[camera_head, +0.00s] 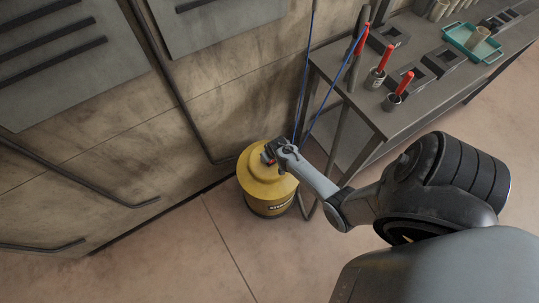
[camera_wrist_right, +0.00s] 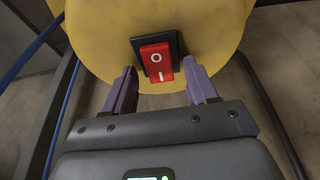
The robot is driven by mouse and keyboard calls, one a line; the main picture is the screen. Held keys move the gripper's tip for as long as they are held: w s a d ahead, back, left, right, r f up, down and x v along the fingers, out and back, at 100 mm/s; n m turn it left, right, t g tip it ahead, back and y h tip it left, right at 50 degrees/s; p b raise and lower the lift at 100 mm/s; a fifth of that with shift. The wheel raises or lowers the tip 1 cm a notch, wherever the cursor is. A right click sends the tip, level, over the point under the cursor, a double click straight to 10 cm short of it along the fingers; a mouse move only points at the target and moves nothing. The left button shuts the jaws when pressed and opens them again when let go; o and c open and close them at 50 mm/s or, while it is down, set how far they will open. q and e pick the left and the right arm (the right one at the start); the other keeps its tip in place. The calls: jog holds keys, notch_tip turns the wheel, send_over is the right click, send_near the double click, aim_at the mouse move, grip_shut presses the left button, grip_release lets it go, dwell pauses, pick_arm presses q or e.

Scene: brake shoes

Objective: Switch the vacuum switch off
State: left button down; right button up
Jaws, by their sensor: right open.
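The yellow vacuum (camera_head: 268,195) stands on the floor against the wall. Its red rocker switch (camera_wrist_right: 157,62), in a black frame, shows in the right wrist view with an O at the top and an I below. A small red part of it shows in the head view. My right gripper (camera_wrist_right: 162,80) is open, with its two purple fingers on either side of the lower part of the switch. I cannot tell whether they touch the vacuum. In the head view my right gripper (camera_head: 272,152) is at the vacuum's top. My left gripper is not in view.
A grey workbench (camera_head: 345,75) stands to the right of the vacuum, with red-handled tools in cups (camera_head: 393,101), dark blocks and a teal tray (camera_head: 455,38) on it. Blue cords (camera_head: 340,77) run down near the vacuum. The floor (camera_head: 180,240) in front is clear.

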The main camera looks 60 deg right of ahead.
jog(key=p+v, duration=0.4)
jog(key=v, duration=0.6)
jog(key=shift+r, duration=0.4)
jog(key=shift+s+a, duration=0.1)
jog(key=shift+s, duration=0.1)
